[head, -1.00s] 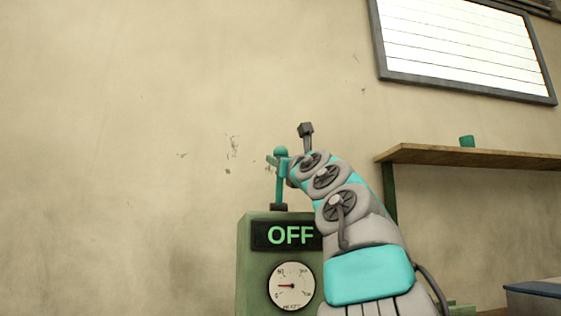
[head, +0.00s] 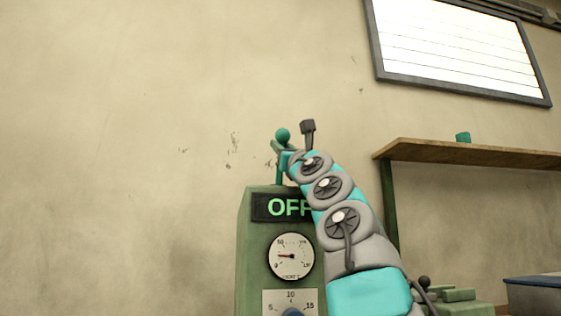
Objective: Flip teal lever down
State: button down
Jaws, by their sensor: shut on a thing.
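The teal lever (head: 283,136) has a round knob and stands up from the top of a green control box (head: 255,235). The box's display (head: 284,207) reads OFF in green, partly covered by my arm. My gripper (head: 281,158) is at the lever just below the knob and is shut on it. The fingers are small in view and the arm hides part of them.
A round gauge (head: 291,256) and a numbered dial (head: 275,296) are on the box front. A wooden shelf (head: 470,153) with a teal cup (head: 463,138) is on the right. A bright framed panel (head: 455,45) hangs above. The wall at left is clear.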

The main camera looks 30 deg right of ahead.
jog(key=shift+s+a+r, duration=0.15)
jog(key=shift+s+r, duration=0.35)
jog(key=shift+s, duration=0.15)
jog(key=c, duration=0.8)
grip_release()
jog(key=shift+s+r, duration=0.1)
jog(key=shift+s, duration=0.15)
jog(key=shift+o, duration=0.2)
jog(key=shift+w+f, duration=0.2)
jog(key=shift+s+f+b, duration=0.2)
jog(key=shift+f+b, duration=0.25)
jog(key=shift+b, duration=0.1)
jog(key=b+v, duration=0.5)
jog(key=v, duration=0.1)
jog(key=shift+s+f, duration=0.15)
jog(key=shift+s, duration=0.05)
jog(key=shift+s+f+b, duration=0.1)
jog(key=shift+s+b, duration=0.15)
jog(key=shift+b, duration=0.05)
jog(key=shift+c, duration=0.3)
